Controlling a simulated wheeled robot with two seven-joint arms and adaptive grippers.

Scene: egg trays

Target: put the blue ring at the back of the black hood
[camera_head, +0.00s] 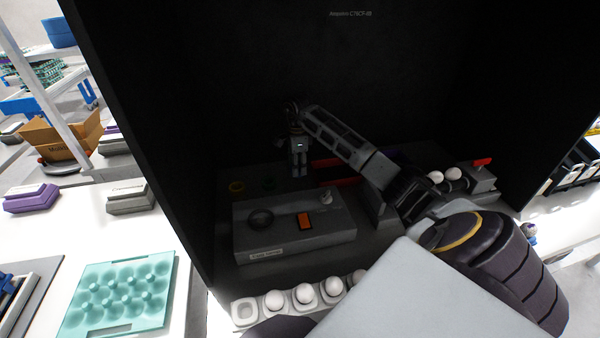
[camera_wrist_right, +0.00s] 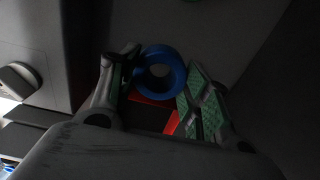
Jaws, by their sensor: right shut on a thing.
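The black hood (camera_head: 420,70) fills the middle of the head view, with a dark back wall and a dim floor. My right arm reaches into it from the lower right. My right gripper (camera_head: 299,174) hangs down near the back of the hood floor. In the right wrist view, the fingers of my right gripper (camera_wrist_right: 160,80), with green pads, are shut on the blue ring (camera_wrist_right: 148,72). The ring sits between the fingertips with its hole showing. In the head view I cannot make out the blue ring in the dark. My left gripper is not in view.
A grey box with an orange switch (camera_head: 258,243) stands in front of the gripper. White eggs (camera_head: 305,293) sit at the hood's front; others (camera_head: 453,174) are at right. A mint egg tray (camera_head: 110,327) lies outside.

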